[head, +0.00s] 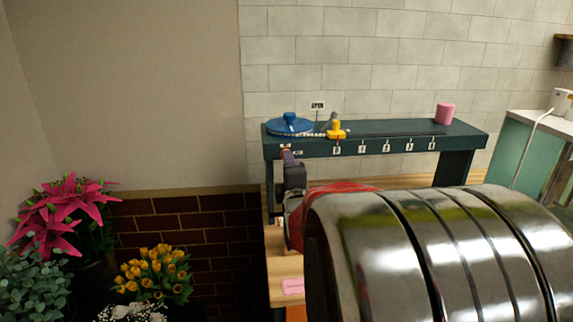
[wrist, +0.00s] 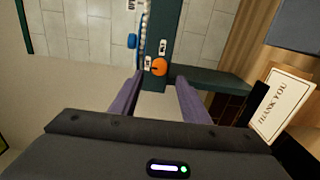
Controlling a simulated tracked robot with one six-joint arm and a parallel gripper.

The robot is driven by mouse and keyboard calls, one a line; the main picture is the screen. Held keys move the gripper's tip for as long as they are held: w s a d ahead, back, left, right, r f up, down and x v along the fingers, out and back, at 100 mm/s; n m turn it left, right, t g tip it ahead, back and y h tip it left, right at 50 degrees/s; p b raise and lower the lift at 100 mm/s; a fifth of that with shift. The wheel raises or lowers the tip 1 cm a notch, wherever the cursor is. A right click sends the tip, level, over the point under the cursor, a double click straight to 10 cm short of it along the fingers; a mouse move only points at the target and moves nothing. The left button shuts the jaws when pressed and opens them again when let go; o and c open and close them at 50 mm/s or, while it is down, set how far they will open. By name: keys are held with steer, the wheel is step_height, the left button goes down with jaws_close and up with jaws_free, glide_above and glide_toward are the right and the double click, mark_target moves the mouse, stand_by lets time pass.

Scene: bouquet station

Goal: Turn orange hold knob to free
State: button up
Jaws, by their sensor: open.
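The orange hold knob (wrist: 159,67) sits on the dark green face of the bench in the wrist view, with two small white labels beside it. Their words and the knob's exact pointing are too small to read. My gripper (wrist: 160,78) is open, its two purple fingers spread to either side of the knob and apart from it. In the head view my gripper (head: 288,156) is at the left end of the dark green bench (head: 385,145), just below its top edge, and the knob is hidden there.
A blue disc (head: 272,127) and a yellow piece (head: 336,131) are on the bench top, with a pink cylinder (head: 445,113) at the right. A thank-you card (wrist: 285,103) is right of my fingers. Flowers (head: 152,272) stand lower left. My arm blocks the lower right.

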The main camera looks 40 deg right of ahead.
steer(key=v, duration=0.8)
steer(key=shift+s+a, duration=0.25)
steer(key=s+a+f+m+g+y, duration=0.3)
steer(key=a+f+m+g, duration=0.15)
steer(key=f, duration=0.25)
steer(key=s+a+f+m+g+y, duration=0.2)
steer(key=a+f+m+g, duration=0.1)
steer(key=f+m, duration=0.35)
steer(key=s+a+r+g+y, duration=0.1)
steer(key=s+a, duration=0.3)
steer(key=a, duration=0.7)
steer(key=s+a+r+g+y, duration=0.1)
steer(key=s+a+y, duration=0.3)
steer(key=a, duration=0.7)
steer(key=shift+v, duration=0.75)
steer(key=shift+a, duration=0.1)
